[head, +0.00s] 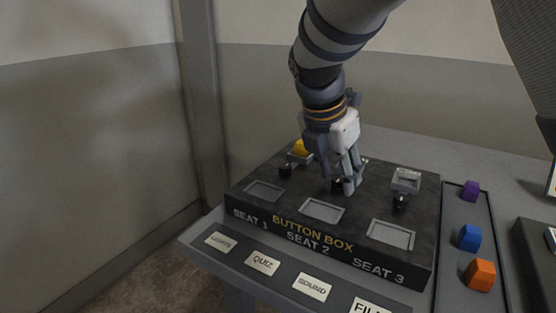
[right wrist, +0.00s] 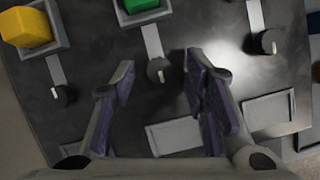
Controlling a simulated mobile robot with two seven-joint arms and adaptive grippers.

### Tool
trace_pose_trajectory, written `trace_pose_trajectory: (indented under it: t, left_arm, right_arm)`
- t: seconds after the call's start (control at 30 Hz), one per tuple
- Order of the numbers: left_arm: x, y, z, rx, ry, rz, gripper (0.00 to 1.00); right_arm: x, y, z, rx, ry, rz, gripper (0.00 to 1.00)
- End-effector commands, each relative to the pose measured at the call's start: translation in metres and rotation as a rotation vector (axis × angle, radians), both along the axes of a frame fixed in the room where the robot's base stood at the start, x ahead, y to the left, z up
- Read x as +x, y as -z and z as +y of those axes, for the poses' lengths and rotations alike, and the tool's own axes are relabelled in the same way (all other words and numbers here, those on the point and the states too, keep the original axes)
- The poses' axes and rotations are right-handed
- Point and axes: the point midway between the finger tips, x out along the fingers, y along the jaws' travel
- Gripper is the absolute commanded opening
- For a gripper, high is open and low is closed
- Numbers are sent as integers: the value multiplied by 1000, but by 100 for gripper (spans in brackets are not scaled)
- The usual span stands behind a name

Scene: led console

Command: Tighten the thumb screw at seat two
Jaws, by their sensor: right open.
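The black button box (head: 243,200) carries three seats. The seat two thumb screw (head: 337,185) is a small black knob, partly hidden by my right gripper (head: 346,186) in the head view. In the right wrist view this thumb screw (right wrist: 160,71) shows whole, with a pale mark on it, below the seat holding a green button (right wrist: 140,5). My right gripper (right wrist: 162,70) is open, pointing down, with one finger on each side of the knob and a visible gap to both. Whether the tips reach its height is unclear. My left gripper is out of view.
Seat one holds a yellow button (head: 301,147) with its own thumb screw (head: 286,171). Seat three's socket (head: 405,180) is empty, its thumb screw (head: 400,203) in front. Purple (head: 470,190), blue (head: 469,237) and orange (head: 480,275) buttons lie at right. Label cards (head: 262,262) line the front.

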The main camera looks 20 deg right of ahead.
Motion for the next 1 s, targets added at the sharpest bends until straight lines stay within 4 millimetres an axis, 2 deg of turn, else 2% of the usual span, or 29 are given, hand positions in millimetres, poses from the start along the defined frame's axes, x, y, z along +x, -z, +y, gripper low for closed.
trace_pose_trajectory:
  t: [0.03,0.2,0.47,0.67,1.0]
  left_arm:
    - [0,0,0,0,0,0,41]
    - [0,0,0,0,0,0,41]
    - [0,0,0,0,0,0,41]
    - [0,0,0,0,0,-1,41]
    - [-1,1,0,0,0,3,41]
  right_arm:
    - [0,0,0,0,0,0,37]
    - [0,0,0,1,0,1,0]
    - [0,1,0,1,11,3,0]
    - [1,1,0,0,80,4,0]
    - [4,2,1,3,363,7,0]
